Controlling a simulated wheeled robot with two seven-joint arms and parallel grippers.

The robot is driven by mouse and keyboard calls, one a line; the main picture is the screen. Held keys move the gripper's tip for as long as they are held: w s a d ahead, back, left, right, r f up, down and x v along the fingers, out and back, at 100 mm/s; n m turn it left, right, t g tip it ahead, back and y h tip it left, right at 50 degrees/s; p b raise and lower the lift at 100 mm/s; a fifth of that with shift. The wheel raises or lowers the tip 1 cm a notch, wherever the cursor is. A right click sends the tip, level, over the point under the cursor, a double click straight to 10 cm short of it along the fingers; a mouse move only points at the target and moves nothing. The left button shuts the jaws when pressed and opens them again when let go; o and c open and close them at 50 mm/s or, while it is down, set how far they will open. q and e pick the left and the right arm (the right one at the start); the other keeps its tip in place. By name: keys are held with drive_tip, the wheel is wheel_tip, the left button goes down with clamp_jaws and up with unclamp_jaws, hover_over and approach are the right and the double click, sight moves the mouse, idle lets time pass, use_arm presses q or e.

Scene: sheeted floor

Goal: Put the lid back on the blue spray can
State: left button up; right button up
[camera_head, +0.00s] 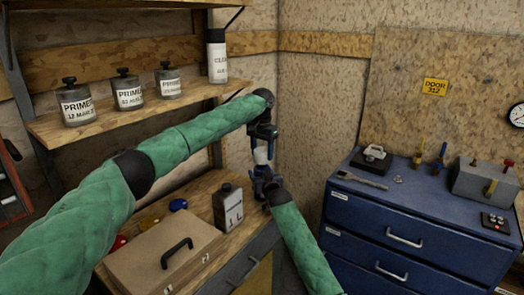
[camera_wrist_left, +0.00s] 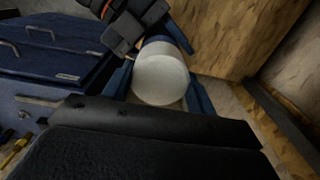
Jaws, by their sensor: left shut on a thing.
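My left gripper (camera_head: 262,142) hangs pointing down between the bench and the blue cabinet. It is shut on the white lid (camera_head: 261,154), whose round top fills the space between the blue fingers in the left wrist view (camera_wrist_left: 160,78). The blue spray can (camera_wrist_left: 163,42) shows as a blue band just beyond the lid, in line with it. My right gripper (camera_head: 264,180) comes up from below and appears shut around the can, mostly hiding it in the head view. Whether lid and can touch is not clear.
A shelf (camera_head: 150,118) with primer pots is above. The blue cabinet (camera_head: 400,225) with tools on top is at right.

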use_arm(q)
drive_tip(key=shift+f, duration=0.1)
drive_tip(key=shift+f, duration=0.8)
drive_tip(key=shift+f, duration=0.6)
idle(0.4)
drive_tip(key=o, duration=1)
wheel_tip(320, 180, up, 12)
drive_tip(key=shift+f, duration=0.1)
use_arm(e)
drive_tip(key=o, duration=1.4)
